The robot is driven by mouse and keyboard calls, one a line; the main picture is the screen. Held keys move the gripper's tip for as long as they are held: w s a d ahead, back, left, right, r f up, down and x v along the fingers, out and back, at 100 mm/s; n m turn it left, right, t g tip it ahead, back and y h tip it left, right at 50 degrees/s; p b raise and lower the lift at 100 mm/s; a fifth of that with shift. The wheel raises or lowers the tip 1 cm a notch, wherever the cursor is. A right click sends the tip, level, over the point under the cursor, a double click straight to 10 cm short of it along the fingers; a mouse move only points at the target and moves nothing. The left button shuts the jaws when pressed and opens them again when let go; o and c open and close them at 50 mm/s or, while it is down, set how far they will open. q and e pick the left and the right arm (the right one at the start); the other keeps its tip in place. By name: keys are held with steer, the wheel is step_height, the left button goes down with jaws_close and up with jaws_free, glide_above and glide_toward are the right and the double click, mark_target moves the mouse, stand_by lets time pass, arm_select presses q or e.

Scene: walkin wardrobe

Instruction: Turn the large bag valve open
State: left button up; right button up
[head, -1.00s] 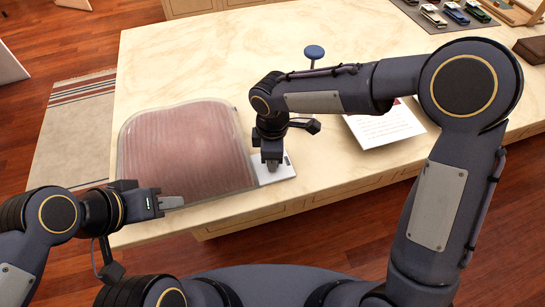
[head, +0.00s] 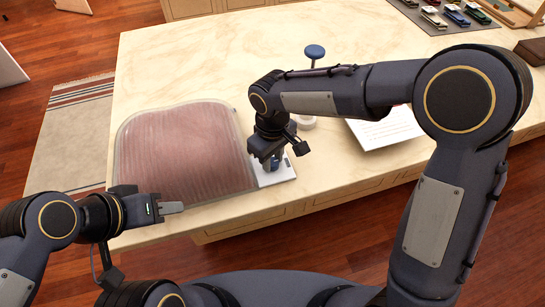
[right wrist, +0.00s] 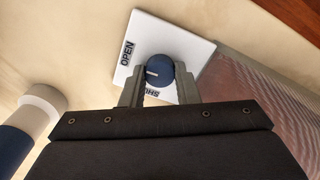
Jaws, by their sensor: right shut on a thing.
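The large bag (head: 185,150) is a clear, ribbed bag with pinkish contents, lying flat on the counter in the head view. At its lower right corner is a white plate (head: 284,176); in the right wrist view the plate (right wrist: 196,42) carries the words OPEN and SHUT.
A blue-topped pump-like object (head: 314,55) stands behind my right arm, its pale base (head: 306,122) partly hidden. A white paper (head: 385,128) lies to the right. A dark mat (head: 440,12) with several small items is at the back right.

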mark_target(273, 161)
steer(key=shift+m, duration=0.3)
steer(key=o, duration=1)
steer(key=shift+r+p, duration=0.35)
steer(key=shift+r, duration=3.6)
steer(key=s+d+r+m+t+y+p, duration=0.25)
steer(key=s+d+r, duration=0.2)
steer(key=d, duration=0.45)
steer(key=s+d+r+m+t+y+p, duration=0.1)
steer(key=s+d+r+m, duration=0.4)
steer(key=d, duration=0.5)
steer(key=s+f+m, duration=0.1)
steer(key=s, duration=0.2)
steer(key=s+d+m+t+p, duration=0.1)
steer(key=s, duration=0.1)
steer(key=s+d+f+m+t, duration=0.1)
steer(key=s, duration=0.2)
steer(key=shift+s+f, duration=0.3)
steer(key=shift+f, duration=0.05)
